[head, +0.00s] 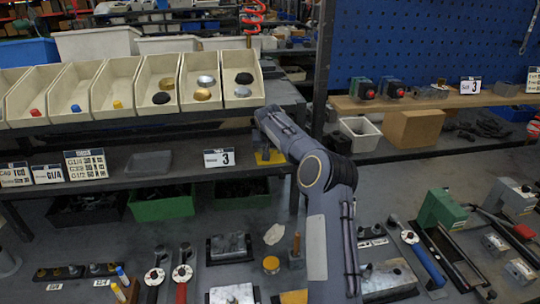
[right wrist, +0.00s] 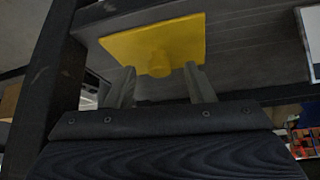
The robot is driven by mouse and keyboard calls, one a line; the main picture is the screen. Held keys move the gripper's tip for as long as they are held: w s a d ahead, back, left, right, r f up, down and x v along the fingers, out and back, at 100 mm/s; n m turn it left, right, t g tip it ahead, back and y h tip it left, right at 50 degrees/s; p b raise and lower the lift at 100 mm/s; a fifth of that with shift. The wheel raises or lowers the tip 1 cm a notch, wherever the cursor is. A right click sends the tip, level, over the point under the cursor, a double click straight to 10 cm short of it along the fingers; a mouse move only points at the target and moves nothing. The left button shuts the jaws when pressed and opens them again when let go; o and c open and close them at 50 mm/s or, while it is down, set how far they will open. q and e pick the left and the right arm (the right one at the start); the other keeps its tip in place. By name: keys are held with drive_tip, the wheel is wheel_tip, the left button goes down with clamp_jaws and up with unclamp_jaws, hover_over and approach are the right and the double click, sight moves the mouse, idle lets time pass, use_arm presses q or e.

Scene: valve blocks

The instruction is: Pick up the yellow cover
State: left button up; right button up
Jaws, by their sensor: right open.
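The yellow cover (right wrist: 190,38) is a flat square plate with a short round knob on its near face. In the head view the yellow cover (head: 270,158) shows partly at the shelf, right of the "3" label, with my right arm covering some of it. My right gripper (right wrist: 160,72) is open, with its two grey fingers on either side of the knob. I cannot tell whether the fingers touch the cover. In the head view my arm hides the fingertips. My left gripper is not in view.
A white "3" label (head: 219,158) and a grey tray (head: 148,164) stand left of the cover on the shelf. A row of cream bins (head: 107,88) is above it. A dark shelf post (head: 320,80) rises close on the right. Several tools and blocks cover the bench below.

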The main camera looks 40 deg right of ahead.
drive_tip(key=shift+w+d+f, duration=0.1)
drive_tip(key=shift+w+f, duration=0.05)
drive_tip(key=shift+f, duration=0.1)
drive_tip(key=shift+c, duration=0.2)
clamp_jaws()
drive_tip(key=shift+r, duration=0.2)
